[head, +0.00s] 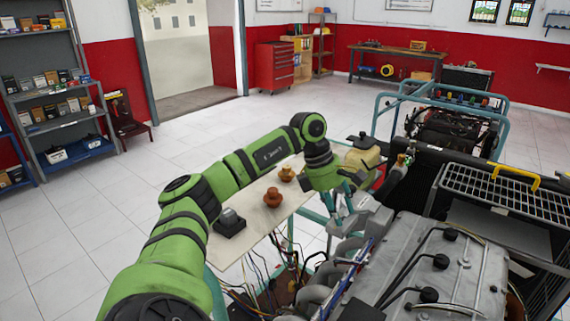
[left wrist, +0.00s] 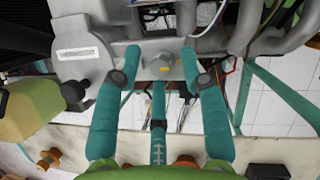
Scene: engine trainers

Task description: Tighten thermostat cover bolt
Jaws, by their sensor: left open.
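My left gripper (head: 347,204) reaches over the front end of the grey engine (head: 440,265). Its teal fingers are open and apart in the left wrist view (left wrist: 161,55). Between and just beyond the fingertips is a grey cast part with a bolt head (left wrist: 166,61), which looks like the thermostat cover bolt. A small yellow mark lies just below the bolt head. The fingers sit on either side of it; I cannot tell whether they touch anything. In the head view the bolt is hidden by the gripper. My right gripper is not in view.
A pale board (head: 250,215) holds two orange-brown parts (head: 273,197) and a black-based block (head: 229,222). A yellowish container (head: 362,153) stands behind the gripper. Pipes and loose wires run near the engine. A wire rack (head: 515,195) is at right. The floor at left is clear.

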